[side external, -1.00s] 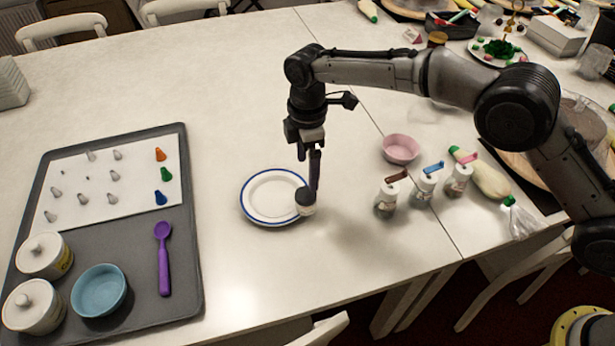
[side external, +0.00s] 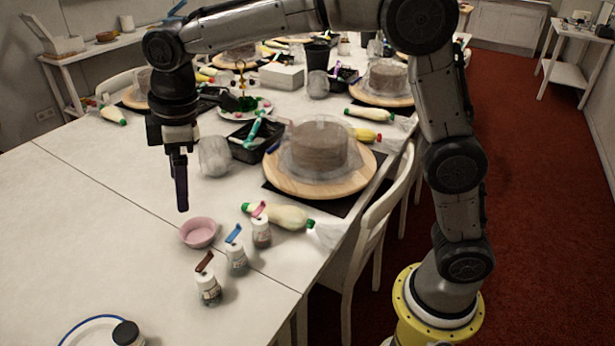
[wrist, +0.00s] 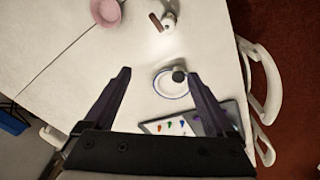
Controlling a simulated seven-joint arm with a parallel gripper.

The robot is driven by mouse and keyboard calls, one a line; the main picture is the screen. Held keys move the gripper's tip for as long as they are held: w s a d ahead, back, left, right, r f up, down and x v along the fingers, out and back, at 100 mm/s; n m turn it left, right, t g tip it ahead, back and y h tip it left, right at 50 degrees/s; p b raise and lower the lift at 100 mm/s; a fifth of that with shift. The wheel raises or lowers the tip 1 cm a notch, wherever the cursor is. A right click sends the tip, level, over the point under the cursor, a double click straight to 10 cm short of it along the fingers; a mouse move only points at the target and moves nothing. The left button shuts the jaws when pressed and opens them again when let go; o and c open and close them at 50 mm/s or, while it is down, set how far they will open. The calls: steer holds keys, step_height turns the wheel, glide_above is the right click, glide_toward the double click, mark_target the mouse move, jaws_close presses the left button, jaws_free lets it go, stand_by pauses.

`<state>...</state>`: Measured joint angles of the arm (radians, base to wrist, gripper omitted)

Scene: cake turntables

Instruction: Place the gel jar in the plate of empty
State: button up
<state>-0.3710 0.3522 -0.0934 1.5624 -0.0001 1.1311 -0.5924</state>
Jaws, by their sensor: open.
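A white jar with a black lid (side external: 127,333), which looks like the gel jar, is at the right rim of the white plate with a blue ring (side external: 92,322). Both are cut by the bottom edge of the side view. In the wrist view the jar's dark lid (wrist: 179,76) overlaps the edge of the plate (wrist: 166,90); I cannot tell whether its base rests fully inside the plate. My gripper (side external: 182,208) is open and empty, pointing down, raised and well apart from the jar. Its two fingers (wrist: 158,73) are spread in the wrist view.
Jars with brown (side external: 208,289), blue (side external: 237,258) and pink (side external: 261,232) caps stand near a pink bowl (side external: 199,232). A covered cake on a wooden turntable (side external: 318,188) is behind. A grey tray (wrist: 232,112) lies beyond the plate in the wrist view.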

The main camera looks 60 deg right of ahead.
steer(key=s+d+r+m+t, duration=0.2)
steer(key=s+d+r+m, duration=0.25)
steer(key=s+d, duration=0.7)
steer(key=s+d+f+m, duration=0.2)
steer(key=s+f+m, duration=0.1)
steer(key=s, duration=0.5)
steer(key=s+d+f+m+t, duration=0.1)
steer(key=s+d+f+m, duration=0.1)
steer(key=s, duration=0.5)
steer(key=shift+s+d+f+m+t+h, duration=0.3)
steer(key=shift+s+d+f+m+h, duration=0.1)
steer(key=shift+d+m, duration=0.35)
